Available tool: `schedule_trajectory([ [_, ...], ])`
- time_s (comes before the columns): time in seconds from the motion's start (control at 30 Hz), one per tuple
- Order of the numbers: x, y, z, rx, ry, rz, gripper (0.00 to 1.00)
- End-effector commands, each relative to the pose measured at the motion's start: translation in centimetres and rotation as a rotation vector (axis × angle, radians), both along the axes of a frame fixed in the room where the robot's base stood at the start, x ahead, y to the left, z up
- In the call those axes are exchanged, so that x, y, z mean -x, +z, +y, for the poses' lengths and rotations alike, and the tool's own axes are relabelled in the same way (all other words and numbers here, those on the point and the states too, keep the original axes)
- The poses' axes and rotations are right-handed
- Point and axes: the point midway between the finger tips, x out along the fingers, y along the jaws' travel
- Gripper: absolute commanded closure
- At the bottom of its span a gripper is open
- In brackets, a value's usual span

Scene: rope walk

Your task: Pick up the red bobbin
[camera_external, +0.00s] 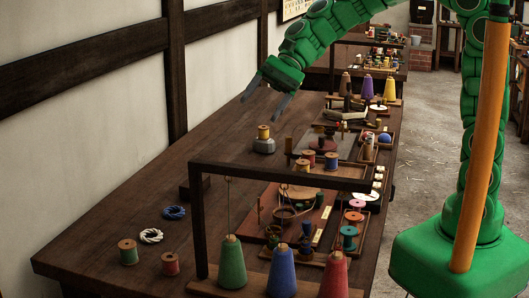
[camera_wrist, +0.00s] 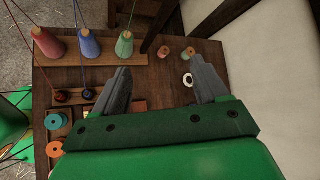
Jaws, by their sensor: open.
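A small red bobbin (camera_external: 170,264) with wooden ends stands near the front left of the wooden table, just right of a green bobbin (camera_external: 128,252). In the wrist view the red bobbin (camera_wrist: 164,52) and green bobbin (camera_wrist: 188,53) show beyond the fingertips. A second bobbin that looks red (camera_external: 308,160) stands farther back, beside a blue one (camera_external: 331,161). My gripper (camera_external: 267,97) is high above the far left of the table, well away from the front bobbins. Its fingers (camera_wrist: 160,68) are apart, with nothing between them.
A dark wooden frame (camera_external: 278,171) stands over green (camera_external: 232,264), blue (camera_external: 281,272) and red (camera_external: 333,276) thread cones, right of the bobbins. White (camera_external: 151,236) and blue (camera_external: 174,212) rope coils lie behind them. A yellow bobbin (camera_external: 264,132) sits on a grey base. The table's left middle is mostly clear.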

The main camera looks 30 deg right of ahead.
Motion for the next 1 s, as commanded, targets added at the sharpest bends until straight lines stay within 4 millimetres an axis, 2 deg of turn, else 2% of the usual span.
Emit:
schedule_trajectory([
  [0.03, 0.0, -0.1, 1.9, -0.015, -0.022, 0.042, 0.27],
  [0.2, -0.3, -0.3, 8.0, -0.055, -0.117, 0.201, 0.27],
  [0.4, -0.3, -1.3, 13.9, -0.072, -0.226, 0.378, 0.27],
  [0.7, -0.2, -2.5, 18.7, -0.074, -0.325, 0.531, 0.27],
  [0.93, 0.1, -3.6, 21.3, -0.066, -0.380, 0.619, 0.27],
  [1.0, 0.0, -5.0, 21.3, -0.063, -0.384, 0.624, 0.27],
])
